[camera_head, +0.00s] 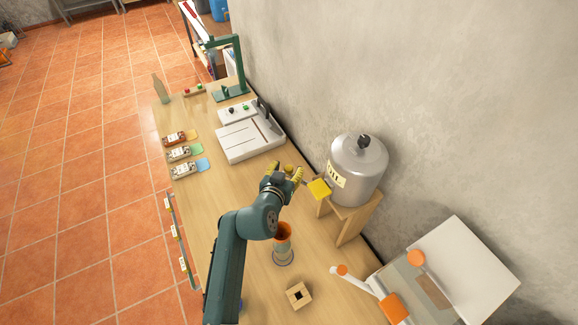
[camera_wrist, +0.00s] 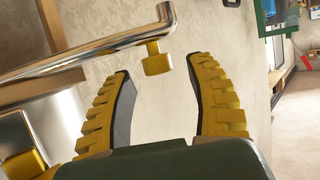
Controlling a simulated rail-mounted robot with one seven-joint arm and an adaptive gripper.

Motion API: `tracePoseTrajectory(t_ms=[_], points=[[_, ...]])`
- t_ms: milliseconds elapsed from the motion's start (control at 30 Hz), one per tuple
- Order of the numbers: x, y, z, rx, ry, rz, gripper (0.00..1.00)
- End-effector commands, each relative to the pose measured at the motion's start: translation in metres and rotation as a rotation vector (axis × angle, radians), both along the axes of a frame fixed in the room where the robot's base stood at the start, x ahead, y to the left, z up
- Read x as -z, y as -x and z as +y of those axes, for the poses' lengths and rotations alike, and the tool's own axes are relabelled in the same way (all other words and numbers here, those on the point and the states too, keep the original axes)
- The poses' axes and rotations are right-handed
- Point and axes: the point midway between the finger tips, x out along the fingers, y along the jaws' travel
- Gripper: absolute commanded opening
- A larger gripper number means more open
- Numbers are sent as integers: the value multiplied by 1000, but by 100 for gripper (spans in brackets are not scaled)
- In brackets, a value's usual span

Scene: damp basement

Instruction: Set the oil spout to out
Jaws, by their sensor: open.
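The oil tank (camera_head: 366,160) is a grey metal drum with a black knob on top and a cream OIL label. It stands on a wooden stand (camera_head: 351,222) by the wall. A yellow block (camera_head: 319,189) sits at its front. In the wrist view the spout (camera_wrist: 100,45) is a shiny metal pipe, bent at its end, with a yellow knob (camera_wrist: 156,60) below it. My gripper (camera_head: 284,172) is open in front of the tank. Its yellow ridged fingers also show in the wrist view (camera_wrist: 158,72), with the knob between the fingertip lines; I see no contact.
An orange-topped cylinder (camera_head: 282,240) and a wooden block with a square hole (camera_head: 299,295) stand near my arm. A white device (camera_head: 250,135) and coloured tags lie farther along the bench. An orange-and-white apparatus (camera_head: 394,305) is at lower right. The grey wall is close behind the tank.

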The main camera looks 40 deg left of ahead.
Motion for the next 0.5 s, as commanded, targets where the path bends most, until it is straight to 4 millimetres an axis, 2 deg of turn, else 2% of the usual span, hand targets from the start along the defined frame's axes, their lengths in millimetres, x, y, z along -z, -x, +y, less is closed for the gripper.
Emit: tracePoseTrajectory(t_ms=[167,433,467,500], points=[[7,-14,7,1,1,1,56],[8,-15,8,0,0,1,56],[8,-15,8,0,0,1,55],[8,-15,8,0,0,1,47]])
